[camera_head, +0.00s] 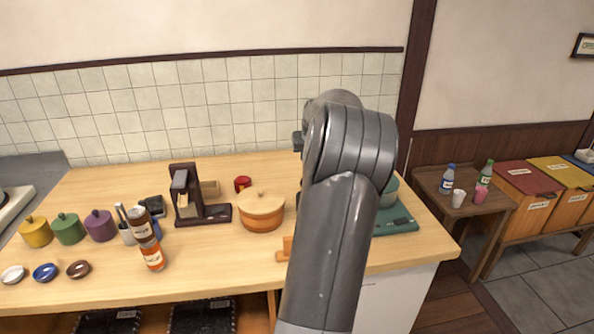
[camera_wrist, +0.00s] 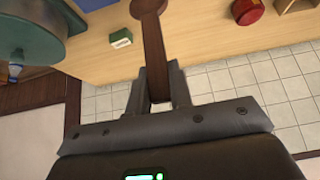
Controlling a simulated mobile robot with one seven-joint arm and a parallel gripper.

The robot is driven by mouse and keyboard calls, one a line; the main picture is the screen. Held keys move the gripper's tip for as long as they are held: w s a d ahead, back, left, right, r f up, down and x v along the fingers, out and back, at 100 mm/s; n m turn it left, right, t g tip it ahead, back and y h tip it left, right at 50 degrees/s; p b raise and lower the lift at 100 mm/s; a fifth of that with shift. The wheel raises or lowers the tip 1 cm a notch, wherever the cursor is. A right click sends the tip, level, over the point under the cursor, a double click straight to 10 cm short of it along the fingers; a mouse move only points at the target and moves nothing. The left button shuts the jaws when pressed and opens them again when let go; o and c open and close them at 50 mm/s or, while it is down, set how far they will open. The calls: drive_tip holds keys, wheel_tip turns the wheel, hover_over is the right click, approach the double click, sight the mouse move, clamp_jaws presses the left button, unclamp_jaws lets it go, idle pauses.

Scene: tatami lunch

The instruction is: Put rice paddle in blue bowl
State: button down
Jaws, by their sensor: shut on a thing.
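The rice paddle (camera_wrist: 153,45) is dark brown with a long handle and a rounded end at the top edge of the wrist view. My gripper (camera_wrist: 161,88) is shut on its handle, with one finger on each side. The head view does not show the paddle; my arm blocks that area. The small blue bowl (camera_head: 45,272) sits on the counter at the front left in the head view, empty as far as I can see. It lies well to the left of my arm and is not in the wrist view.
The wooden counter (camera_head: 120,283) also bears a white bowl (camera_head: 13,275), a brown bowl (camera_head: 78,269), several coloured lidded pots, two bottles (camera_head: 153,257) and an orange pot (camera_head: 261,212). A dark stand (camera_head: 203,215) stands behind. A green appliance (camera_wrist: 28,25) is at the wrist view's upper left.

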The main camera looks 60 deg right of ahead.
wheel_tip(320, 180, up, 15)
drive_tip(key=w, duration=0.1)
drive_tip(key=w+a+n+t+y, duration=0.3)
drive_tip(key=w+a+n, duration=0.5)
drive_tip(key=w+a, duration=2.3)
drive_tip(key=w+a+n+g+y, duration=0.1)
drive_tip(key=w+a+n+y, duration=0.2)
drive_tip(key=a, duration=1.1)
drive_tip(key=w+a+n+y, duration=0.15)
drive_tip(key=w+a, duration=0.35)
drive_tip(key=a, duration=0.9)
wheel_tip(320, 180, down, 11)
drive_tip(key=n, duration=0.1)
drive_tip(key=w+a+f, duration=0.4)
drive_tip(key=a+f, duration=0.7)
drive_tip(key=shift+w+f+g, duration=0.25)
drive_tip(key=shift+w+g, duration=0.05)
